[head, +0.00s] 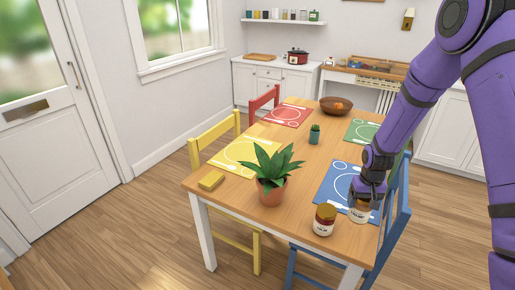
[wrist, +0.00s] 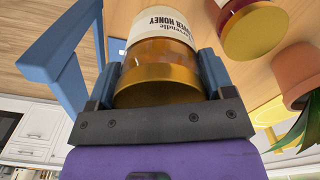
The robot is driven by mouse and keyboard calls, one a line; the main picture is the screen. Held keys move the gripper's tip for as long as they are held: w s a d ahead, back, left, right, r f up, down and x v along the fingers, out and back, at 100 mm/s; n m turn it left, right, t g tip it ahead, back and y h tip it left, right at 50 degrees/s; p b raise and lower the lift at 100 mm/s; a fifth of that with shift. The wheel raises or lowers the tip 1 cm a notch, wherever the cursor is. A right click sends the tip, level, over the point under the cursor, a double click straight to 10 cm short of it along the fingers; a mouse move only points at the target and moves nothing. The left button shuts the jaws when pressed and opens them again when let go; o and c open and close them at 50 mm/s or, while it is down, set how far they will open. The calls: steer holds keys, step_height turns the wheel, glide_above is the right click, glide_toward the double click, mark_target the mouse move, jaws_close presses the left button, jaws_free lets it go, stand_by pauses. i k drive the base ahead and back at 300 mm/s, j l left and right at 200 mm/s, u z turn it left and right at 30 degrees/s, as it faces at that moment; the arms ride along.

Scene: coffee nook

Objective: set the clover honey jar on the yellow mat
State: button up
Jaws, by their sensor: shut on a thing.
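The clover honey jar (head: 359,214) has a white label and amber contents, and its gold lid shows in the wrist view (wrist: 158,88), where the label partly reads "HONEY". My gripper (head: 367,192) is shut on it from above, with one finger on each side. The jar is at the near edge of the blue mat; I cannot tell whether it touches the table. The yellow mat (head: 232,155) lies on the left side of the table, with a white place-setting print, its near right part hidden by the plant.
A yellow block (head: 211,180), a small teal pot (head: 314,134) and a brown bowl (head: 336,105) are also on the table.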

mark_target(234, 152)
steer(key=i+j, duration=0.25)
steer(key=j, duration=0.2)
steer(key=i+j+z, duration=0.1)
steer(key=j, duration=0.35)
steer(key=i+j+z, duration=0.1)
steer(key=i+j, duration=0.25)
steer(key=j, duration=0.15)
steer(key=i+j, duration=0.2)
steer(key=j, duration=0.3)
steer(key=i+j+z, duration=0.1)
steer(key=j, duration=0.4)
steer(key=i+j, duration=0.25)
steer(key=j, duration=0.25)
steer(key=i+j+z, duration=0.1)
steer(key=j, duration=0.45)
steer(key=i+j, duration=0.25)
steer(key=j, duration=0.25)
steer(key=z, duration=0.05)
